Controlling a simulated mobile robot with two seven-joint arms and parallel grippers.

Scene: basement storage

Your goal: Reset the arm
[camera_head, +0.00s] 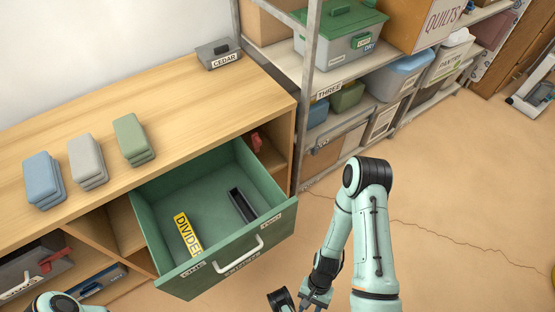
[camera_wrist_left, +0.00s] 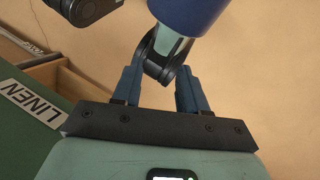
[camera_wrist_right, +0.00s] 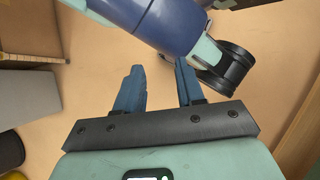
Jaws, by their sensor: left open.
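My left gripper (camera_wrist_left: 158,72) shows in the left wrist view with its two blue fingers apart and nothing between them. Part of another of my arm links passes just beyond the fingertips. In that view a green front with a LINEN label (camera_wrist_left: 32,102) is at the left. My right gripper (camera_wrist_right: 160,68) shows in the right wrist view, fingers apart and empty, with a blue arm link close beyond them. In the head view my right arm is bent, its forearm reaching down to the bottom edge. Only a little of my left arm shows at the bottom left.
A green drawer (camera_head: 168,275) stands pulled out of the wooden cabinet (camera_head: 190,97), holding a yellow DIVIDER label (camera_head: 187,234) and a dark narrow piece (camera_head: 242,205). Folded blue (camera_head: 44,180), grey (camera_head: 87,162) and green (camera_head: 133,139) stacks lie on top.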

